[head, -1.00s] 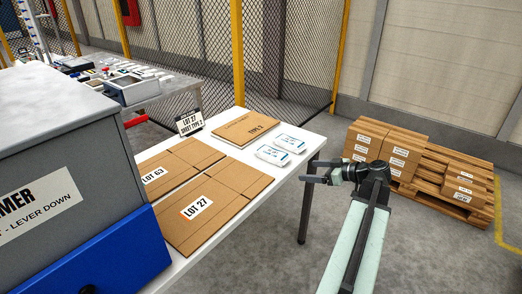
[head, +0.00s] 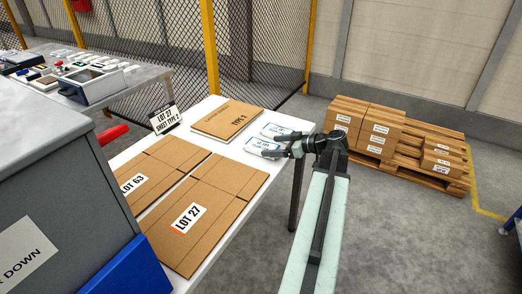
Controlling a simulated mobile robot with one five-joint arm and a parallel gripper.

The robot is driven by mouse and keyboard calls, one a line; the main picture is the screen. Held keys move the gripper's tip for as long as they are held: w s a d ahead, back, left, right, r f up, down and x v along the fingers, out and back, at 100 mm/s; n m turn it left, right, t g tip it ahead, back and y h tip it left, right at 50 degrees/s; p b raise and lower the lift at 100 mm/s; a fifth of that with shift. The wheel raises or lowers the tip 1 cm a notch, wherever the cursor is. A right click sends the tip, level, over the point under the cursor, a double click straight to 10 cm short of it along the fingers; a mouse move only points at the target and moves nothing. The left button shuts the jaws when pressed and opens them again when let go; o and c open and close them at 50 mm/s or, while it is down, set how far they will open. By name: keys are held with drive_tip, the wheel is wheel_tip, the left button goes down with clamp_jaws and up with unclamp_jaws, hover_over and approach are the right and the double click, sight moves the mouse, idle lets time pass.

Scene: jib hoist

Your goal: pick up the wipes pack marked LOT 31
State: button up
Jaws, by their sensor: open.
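Two white wipes packs with blue print lie side by side near the far right edge of the white table (head: 221,250). The back pack (head: 277,131) shows more fully. The front pack (head: 262,146) is partly covered by my gripper. The lot marks on both are too small to read. My gripper (head: 278,150) is at the front pack's right end in the picture, its fingers pointing left. The jaws are open with nothing seen held. I cannot tell whether the fingers touch the pack or hover above it.
Flat cardboard sheets marked LOT 27 (head: 204,215) and LOT 63 (head: 160,170) lie on the table. A grey and blue machine (head: 60,200) fills the left. Boxes on a pallet (head: 398,142) stand right.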

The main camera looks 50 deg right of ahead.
sight(264, 144)
drive_tip(key=b+x, duration=0.1)
drive_tip(key=x, duration=0.4)
drive_tip(key=shift+w+a+r, duration=0.15)
drive_tip(key=shift+w, duration=0.1)
drive_tip(key=shift+s, duration=0.1)
drive_tip(key=shift+c, duration=0.3)
drive_tip(key=c, duration=1.5)
drive_tip(key=shift+o, duration=0.2)
drive_tip(key=shift+r, duration=0.2)
